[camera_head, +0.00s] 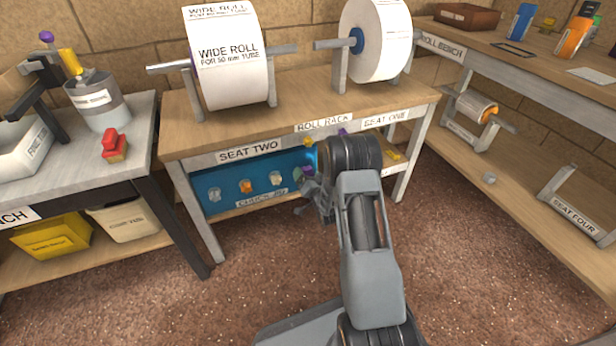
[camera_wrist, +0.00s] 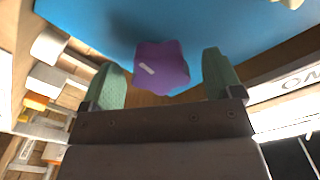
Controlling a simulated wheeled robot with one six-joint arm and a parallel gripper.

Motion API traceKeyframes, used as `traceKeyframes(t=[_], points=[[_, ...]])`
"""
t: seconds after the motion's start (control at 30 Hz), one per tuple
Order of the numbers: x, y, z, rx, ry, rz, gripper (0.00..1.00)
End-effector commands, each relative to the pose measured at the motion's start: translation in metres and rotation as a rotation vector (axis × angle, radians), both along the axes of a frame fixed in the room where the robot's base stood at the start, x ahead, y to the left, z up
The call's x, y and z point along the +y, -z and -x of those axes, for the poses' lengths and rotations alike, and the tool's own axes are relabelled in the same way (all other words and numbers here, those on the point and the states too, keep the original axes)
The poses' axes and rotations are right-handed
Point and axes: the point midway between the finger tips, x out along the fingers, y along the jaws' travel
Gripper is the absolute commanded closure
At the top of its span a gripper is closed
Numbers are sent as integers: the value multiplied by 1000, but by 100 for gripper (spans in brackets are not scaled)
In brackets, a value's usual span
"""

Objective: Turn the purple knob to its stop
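The purple knob (camera_wrist: 161,68) shows in the wrist view. It is lobed, carries a short white mark and stands in front of a blue panel (camera_wrist: 225,18). My gripper (camera_wrist: 166,78) has green fingertips, one on each side of the knob, with a narrow gap showing on both sides. The fingers look open and not touching the knob. In the head view, the blue panel (camera_head: 223,170) sits under the roll rack table, and my gripper (camera_head: 312,190) is at its right part. My arm hides much of that area, so I cannot make out the knob clearly there.
Several small plugs, one of them orange (camera_head: 245,187), line the panel's left part. The roll rack table (camera_head: 290,115) bears two wide rolls above. A bench (camera_head: 75,150) stands at left and the roll bench (camera_head: 540,75) at right. The carpet between is clear.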

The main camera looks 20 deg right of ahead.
Motion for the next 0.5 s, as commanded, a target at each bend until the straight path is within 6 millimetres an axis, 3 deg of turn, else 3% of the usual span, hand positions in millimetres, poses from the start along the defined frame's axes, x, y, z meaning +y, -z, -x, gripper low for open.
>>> traceKeyframes(t=[0.5], points=[[0, 0, 2, 0, 0, -1, 15]])
